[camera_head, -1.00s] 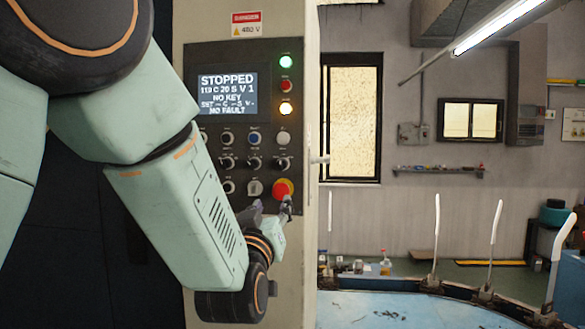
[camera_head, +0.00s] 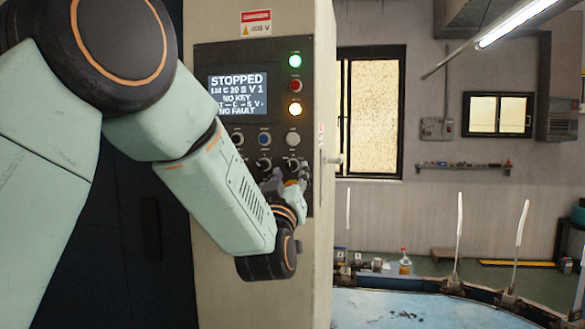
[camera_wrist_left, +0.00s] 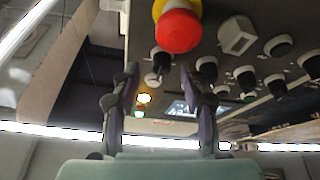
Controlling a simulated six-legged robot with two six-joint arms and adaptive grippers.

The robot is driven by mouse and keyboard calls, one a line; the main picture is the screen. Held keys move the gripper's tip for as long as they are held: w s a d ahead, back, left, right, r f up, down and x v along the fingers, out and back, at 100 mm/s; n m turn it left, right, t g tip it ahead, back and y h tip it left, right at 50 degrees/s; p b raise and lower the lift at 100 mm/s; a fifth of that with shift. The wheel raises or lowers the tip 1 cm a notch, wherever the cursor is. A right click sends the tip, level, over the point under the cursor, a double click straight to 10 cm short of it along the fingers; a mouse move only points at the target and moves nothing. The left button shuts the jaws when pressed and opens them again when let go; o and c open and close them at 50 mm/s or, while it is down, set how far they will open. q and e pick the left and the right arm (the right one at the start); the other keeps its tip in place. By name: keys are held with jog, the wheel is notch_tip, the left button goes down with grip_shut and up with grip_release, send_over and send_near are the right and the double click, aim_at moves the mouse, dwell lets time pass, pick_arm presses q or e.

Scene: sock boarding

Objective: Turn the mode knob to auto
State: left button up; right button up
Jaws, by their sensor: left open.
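The control panel (camera_head: 218,135) is on a tall cabinet, with several knobs and buttons. I cannot read the knob labels, so which knob is the mode knob and where it points is unclear. My left gripper (camera_head: 288,175) is open, at the right end of the lower knob row, close to the right-hand black knob (camera_head: 292,163). In the left wrist view, the open fingers (camera_wrist_left: 158,78) stand on either side of a black knob (camera_wrist_left: 161,60), apparently not gripping it. The red button (camera_wrist_left: 179,31) shows there; in the head view the gripper hides it. My right gripper is out of view.
The screen (camera_head: 238,94) reads STOPPED, NO KEY and NO FAULT. More knobs (camera_wrist_left: 245,79) sit close beside the gripper. A blue table (camera_head: 400,308) stands right of the cabinet.

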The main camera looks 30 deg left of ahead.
pick_arm(q)
jog(key=shift+w+a+r, duration=0.25)
jog(key=shift+w+a, duration=0.05)
jog(key=shift+a+r, duration=0.15)
jog(key=shift+a, duration=0.1)
jog(key=shift+w+d, duration=0.25)
jog(key=shift+c, duration=0.3)
jog(key=shift+w+d, duration=0.1)
jog(key=shift+c, duration=0.8)
jog(key=shift+s+a, duration=0.2)
jog(key=shift+a, duration=0.05)
jog(key=c, duration=0.4)
jog(key=shift+d, duration=0.1)
grip_shut()
